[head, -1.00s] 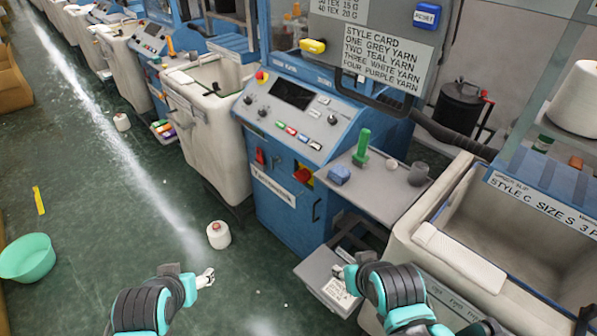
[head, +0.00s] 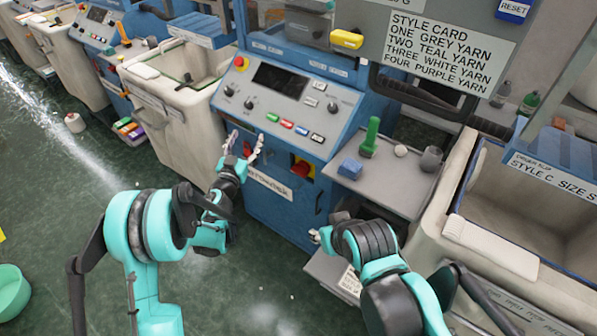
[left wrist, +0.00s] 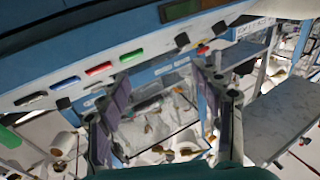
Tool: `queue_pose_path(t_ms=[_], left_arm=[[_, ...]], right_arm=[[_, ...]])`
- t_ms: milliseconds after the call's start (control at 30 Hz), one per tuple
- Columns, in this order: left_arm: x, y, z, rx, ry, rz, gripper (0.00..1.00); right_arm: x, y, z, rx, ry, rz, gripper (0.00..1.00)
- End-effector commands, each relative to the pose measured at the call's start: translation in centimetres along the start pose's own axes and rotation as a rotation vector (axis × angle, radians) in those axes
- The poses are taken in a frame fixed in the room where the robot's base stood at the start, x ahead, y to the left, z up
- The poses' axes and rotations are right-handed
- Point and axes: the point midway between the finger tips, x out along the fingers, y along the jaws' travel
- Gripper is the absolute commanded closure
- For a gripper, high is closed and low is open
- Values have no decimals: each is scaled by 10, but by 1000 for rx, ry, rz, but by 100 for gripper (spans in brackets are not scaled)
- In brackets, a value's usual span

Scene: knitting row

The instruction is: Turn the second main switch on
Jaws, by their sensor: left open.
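The blue machine (head: 267,208) in the middle of the head view has a red rotary switch on a yellow plate (head: 300,168) on its front. My left gripper (head: 245,140) is open and empty, fingers pointing up, in front of the machine's upper left front, left of that switch. It covers the spot where another red switch sits. In the left wrist view its two fingers (left wrist: 165,105) are spread below the control panel with its red button (left wrist: 98,69). No switch can be made out between them. My right gripper (head: 318,236) is low before the machine; its fingers are too small to judge.
A grey shelf (head: 398,190) with a green spool holder (head: 370,138) and a blue block (head: 350,168) juts out at right. Cream bins (head: 175,115) (head: 480,245) flank the machine. The style card (head: 440,55) hangs above. The green floor at left is mostly clear.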

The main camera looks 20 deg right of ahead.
Motion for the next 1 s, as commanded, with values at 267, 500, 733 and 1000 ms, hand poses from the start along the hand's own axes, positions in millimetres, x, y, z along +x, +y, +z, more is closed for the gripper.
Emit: queue_pose_path(t_ms=[267, 500, 733, 1000], left_arm=[[-13, 102, 137, -25, -53, 324, 34], [-24, 131, 179, -34, -93, 413, 34], [7, 146, 185, -35, -94, 415, 34], [39, 159, 186, -34, -93, 413, 34]], right_arm=[[-1, 0, -1, 0, 0, 0, 60], [0, 0, 0, 0, 0, 0, 60], [9, 0, 7, 0, 0, 0, 60], [17, 0, 12, 0, 0, 0, 60]])
